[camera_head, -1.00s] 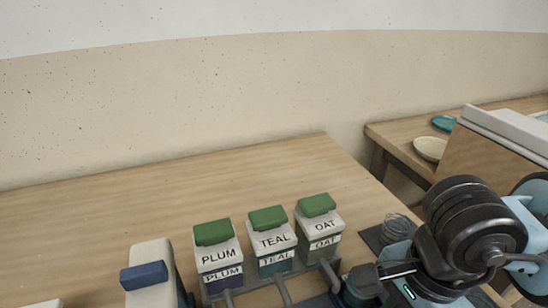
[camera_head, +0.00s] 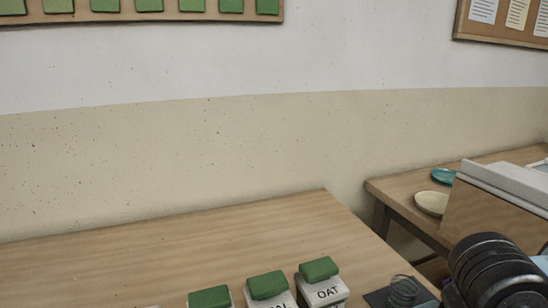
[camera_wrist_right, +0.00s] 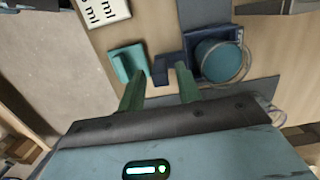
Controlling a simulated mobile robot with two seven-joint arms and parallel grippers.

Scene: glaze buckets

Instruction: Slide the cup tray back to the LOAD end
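In the right wrist view, a dark blue tray (camera_wrist_right: 191,46) holds a round teal cup (camera_wrist_right: 220,62). A dark upright tab (camera_wrist_right: 165,70) stands at the tray's left side. My right gripper (camera_wrist_right: 159,80) has its two green fingers apart, one on each side of the tab's near end; I cannot tell whether they touch it. A teal block (camera_wrist_right: 125,62) lies just beyond the left finger. My left gripper is not in view.
Green-lidded buckets stand at the head view's bottom edge, including the OAT bucket (camera_head: 324,290). A clear glass jar (camera_head: 403,291) stands on a dark mat to their right. A second table (camera_head: 405,190) holds a cream bowl (camera_head: 431,203) and teal dish (camera_head: 445,176). The tabletop behind the buckets is clear.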

